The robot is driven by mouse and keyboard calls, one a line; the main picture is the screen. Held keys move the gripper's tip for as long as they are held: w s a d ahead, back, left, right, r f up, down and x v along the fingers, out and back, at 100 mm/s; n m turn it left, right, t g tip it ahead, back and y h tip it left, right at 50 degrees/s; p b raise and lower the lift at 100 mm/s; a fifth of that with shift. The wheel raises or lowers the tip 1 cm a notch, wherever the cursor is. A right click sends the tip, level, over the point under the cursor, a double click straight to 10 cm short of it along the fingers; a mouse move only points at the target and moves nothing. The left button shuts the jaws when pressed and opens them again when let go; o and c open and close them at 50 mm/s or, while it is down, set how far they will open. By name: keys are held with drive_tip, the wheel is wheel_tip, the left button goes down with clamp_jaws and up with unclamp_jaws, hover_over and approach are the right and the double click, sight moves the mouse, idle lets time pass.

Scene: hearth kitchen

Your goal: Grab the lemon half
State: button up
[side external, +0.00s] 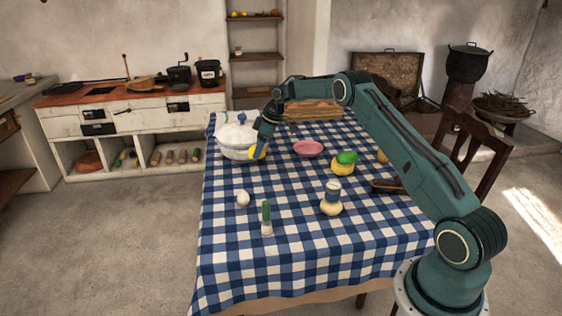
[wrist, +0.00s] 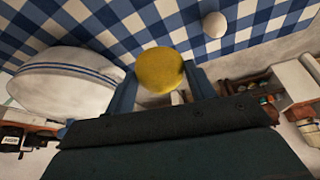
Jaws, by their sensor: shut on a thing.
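The lemon half (side external: 258,153) is yellow and shows at the tip of my gripper (side external: 262,146), close to the white pot with a blue-knobbed lid. In the wrist view the lemon half (wrist: 160,70) sits between the two blue fingers of my gripper (wrist: 162,80), which is shut on it. Its rounded yellow face shows in the wrist view. I cannot tell from the side view whether it is clear of the tablecloth.
The white pot (side external: 236,142) stands just left of my gripper; it also shows in the wrist view (wrist: 62,82). An egg (side external: 243,198), a pink bowl (side external: 308,148), a yellow-and-green item (side external: 343,165) and a cream bottle (side external: 331,200) stand on the checked tablecloth (side external: 300,255). The front is mostly clear.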

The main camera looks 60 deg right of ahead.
wheel_tip(320, 180, up, 7)
drive_tip(key=shift+r, duration=0.1)
idle(0.3)
drive_tip(key=shift+a, duration=0.1)
idle(0.4)
